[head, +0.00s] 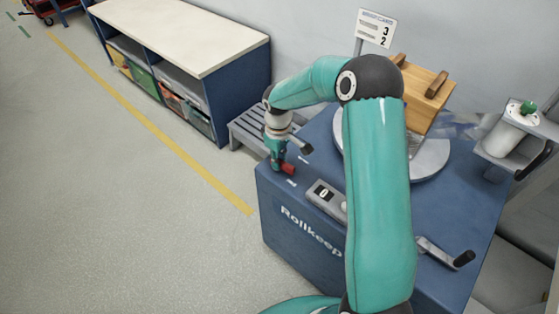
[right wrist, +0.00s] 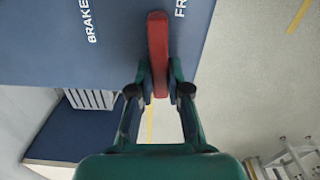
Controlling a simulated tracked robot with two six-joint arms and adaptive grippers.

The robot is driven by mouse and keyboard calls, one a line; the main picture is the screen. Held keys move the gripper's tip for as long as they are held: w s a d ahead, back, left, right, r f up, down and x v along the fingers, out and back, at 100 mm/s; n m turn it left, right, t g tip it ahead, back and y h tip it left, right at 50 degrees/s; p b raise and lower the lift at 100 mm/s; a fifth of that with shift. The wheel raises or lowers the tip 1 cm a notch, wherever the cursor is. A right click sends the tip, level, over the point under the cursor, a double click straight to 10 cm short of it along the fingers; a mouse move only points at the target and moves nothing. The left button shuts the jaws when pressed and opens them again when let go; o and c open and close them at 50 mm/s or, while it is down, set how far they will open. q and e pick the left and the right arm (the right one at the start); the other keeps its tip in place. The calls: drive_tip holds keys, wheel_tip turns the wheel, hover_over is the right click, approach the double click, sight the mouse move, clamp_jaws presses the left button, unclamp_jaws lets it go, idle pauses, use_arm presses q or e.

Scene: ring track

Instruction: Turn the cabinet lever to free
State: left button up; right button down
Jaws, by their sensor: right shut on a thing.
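The cabinet lever has a red handle (head: 288,169) at the left end of the blue Rollkeep cabinet (head: 285,238). In the right wrist view the red handle (right wrist: 158,45) points between the white words BRAKE and FREE, nearer to FREE, whose end it partly hides. My right gripper (head: 279,166) reaches down to the lever. In the right wrist view its fingers (right wrist: 159,91) are shut on the near end of the red handle, one on each side. The lever's pivot cannot be made out. My left gripper is not in view.
On the cabinet are a small counter box (head: 323,194), a crank handle (head: 445,252) and a round turntable (head: 432,165) bearing a wooden block (head: 423,103). A sign (head: 377,28) stands behind. A workbench (head: 185,38) is at the back left. Open floor lies left of the cabinet.

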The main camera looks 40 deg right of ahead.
drive_tip(key=shift+w+r+m, duration=0.1)
drive_tip(key=shift+w+m, duration=0.05)
drive_tip(key=shift+m, duration=0.45)
drive_tip(key=c, duration=1.2)
unclamp_jaws()
drive_tip(key=shift+o, duration=0.4)
wheel_tip(320, 180, up, 12)
drive_tip(key=shift+a, duration=0.1)
